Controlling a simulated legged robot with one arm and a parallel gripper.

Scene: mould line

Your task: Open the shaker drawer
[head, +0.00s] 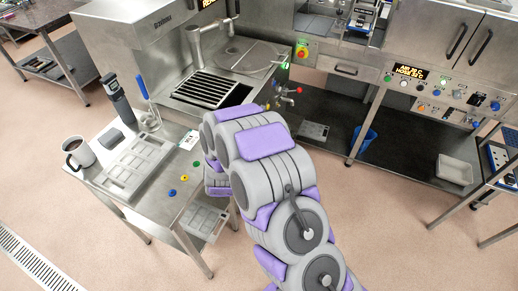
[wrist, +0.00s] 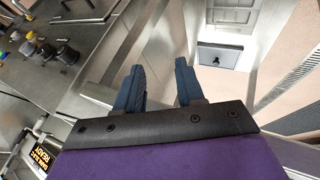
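My gripper (wrist: 160,78) is open in the wrist view, with a gap between its two dark blue fingers and nothing between them. In the head view the gripper is hidden behind my grey and purple arm. A small metal drawer front with a handle (head: 345,69) shows closed below the cabinets in the head view. A pale metal front with a dark recess or handle (wrist: 219,56) lies beyond the fingers in the wrist view, apart from them. I cannot tell which of these is the shaker drawer.
A steel bench (head: 160,212) carries a mug (head: 76,153), a moulded tray (head: 137,168) and coloured buttons. A machine with a grate (head: 212,88) stands behind it. A control panel (wrist: 50,62) is left in the wrist view.

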